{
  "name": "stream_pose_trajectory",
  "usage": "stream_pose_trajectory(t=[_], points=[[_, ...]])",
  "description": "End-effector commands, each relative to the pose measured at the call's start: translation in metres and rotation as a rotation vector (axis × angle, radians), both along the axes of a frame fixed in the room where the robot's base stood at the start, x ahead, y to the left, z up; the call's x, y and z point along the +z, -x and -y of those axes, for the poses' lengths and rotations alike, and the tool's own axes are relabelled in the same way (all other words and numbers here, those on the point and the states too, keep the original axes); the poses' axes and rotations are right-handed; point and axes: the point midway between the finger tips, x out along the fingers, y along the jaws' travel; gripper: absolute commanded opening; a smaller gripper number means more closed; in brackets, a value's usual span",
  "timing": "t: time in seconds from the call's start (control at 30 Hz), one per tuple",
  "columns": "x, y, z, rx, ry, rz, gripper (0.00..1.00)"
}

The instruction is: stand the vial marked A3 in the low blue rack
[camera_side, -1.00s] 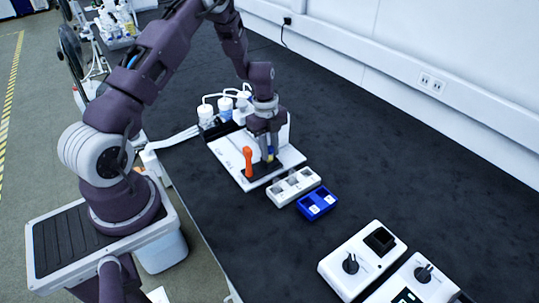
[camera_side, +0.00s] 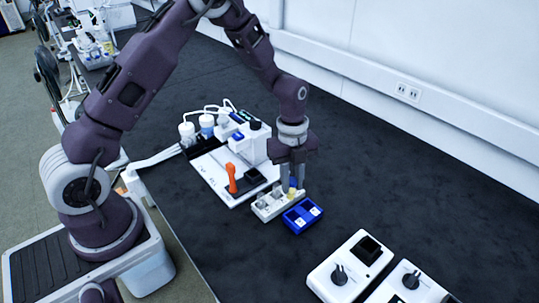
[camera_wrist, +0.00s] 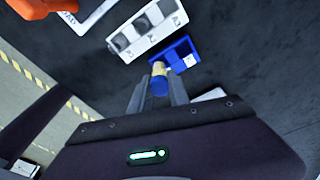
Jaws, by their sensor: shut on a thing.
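My gripper (camera_side: 292,188) is shut on a small vial (camera_wrist: 159,78) with a blue cap and a yellowish body; its mark cannot be read. The vial is upright or nearly so. In the side view it shows at the right end of the white rack, close to the low blue rack (camera_side: 302,215). In the wrist view the vial overlaps the left part of the blue rack (camera_wrist: 183,55). The blue rack has two square openings and white labels, with no vial seen standing in it.
A white rack (camera_side: 264,208) with several openings stands against the blue rack. An orange upright handle (camera_side: 231,178) and a white device with capped bottles (camera_side: 207,126) are at the left. White boxes with black knobs (camera_side: 346,268) stand at front right.

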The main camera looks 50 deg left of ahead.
Motion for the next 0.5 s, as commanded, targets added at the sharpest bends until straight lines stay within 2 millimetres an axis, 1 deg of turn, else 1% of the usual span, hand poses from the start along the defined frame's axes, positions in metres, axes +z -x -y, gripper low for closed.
stream_pose_trajectory(t=[0.03, 0.13, 0.4, 0.5], points=[[-0.002, 0.002, 0.010, -0.020, 0.000, -0.001, 0.00], [-0.008, 0.004, 0.018, -0.038, 0.000, 0.001, 0.00], [-0.037, 0.005, 0.018, -0.037, 0.000, -0.002, 0.00], [-0.044, 0.004, 0.017, -0.038, 0.000, 0.001, 0.00]])
